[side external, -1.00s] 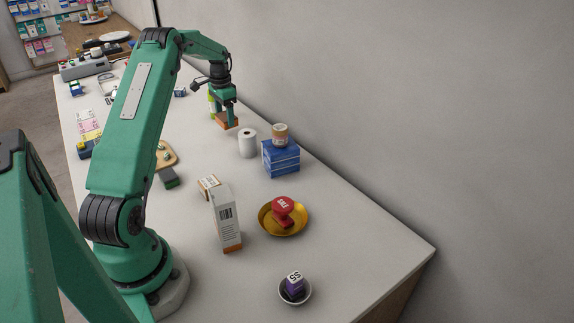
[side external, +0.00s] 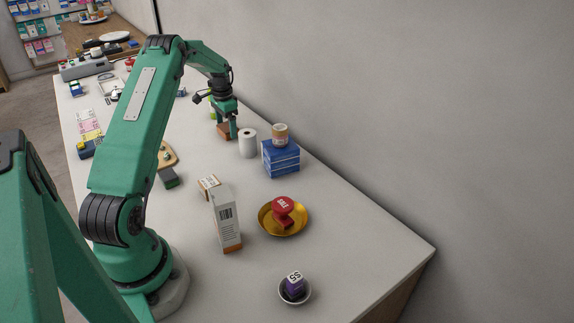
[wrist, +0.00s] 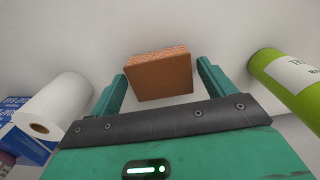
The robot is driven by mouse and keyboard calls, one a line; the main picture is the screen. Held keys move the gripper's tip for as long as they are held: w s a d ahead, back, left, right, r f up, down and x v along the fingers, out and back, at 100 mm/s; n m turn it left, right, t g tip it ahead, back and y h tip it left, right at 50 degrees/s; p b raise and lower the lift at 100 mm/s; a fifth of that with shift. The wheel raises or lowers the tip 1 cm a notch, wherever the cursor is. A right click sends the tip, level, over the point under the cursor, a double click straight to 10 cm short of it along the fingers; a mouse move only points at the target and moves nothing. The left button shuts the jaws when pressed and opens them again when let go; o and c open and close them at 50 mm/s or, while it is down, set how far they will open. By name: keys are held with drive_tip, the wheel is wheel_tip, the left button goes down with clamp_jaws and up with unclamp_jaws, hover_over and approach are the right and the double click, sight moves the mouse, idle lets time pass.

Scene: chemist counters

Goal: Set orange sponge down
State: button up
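The orange-brown sponge (side external: 223,131) rests on the white counter, near the back wall and just left of the white paper roll. It also shows in the wrist view (wrist: 160,76), lying between the fingers. My gripper (side external: 227,126) is low over the sponge with its fingers on either side. In the wrist view the fingers are spread, with a clear gap on the right side and a narrow one on the left. My gripper is open. Part of the sponge is hidden by a finger in the side view.
The white roll (side external: 248,143) stands close by on the right, with blue boxes (side external: 281,160) topped by a brown jar (side external: 280,135) beyond it. A lime-green bottle (wrist: 288,80) is close on the other side. Bare counter lies in front of the roll.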

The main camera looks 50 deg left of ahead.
sight(227, 127)
drive_tip(key=shift+o, duration=0.2)
drive_tip(key=shift+r, duration=0.15)
wheel_tip(227, 127, up, 12)
idle(0.7)
idle(0.3)
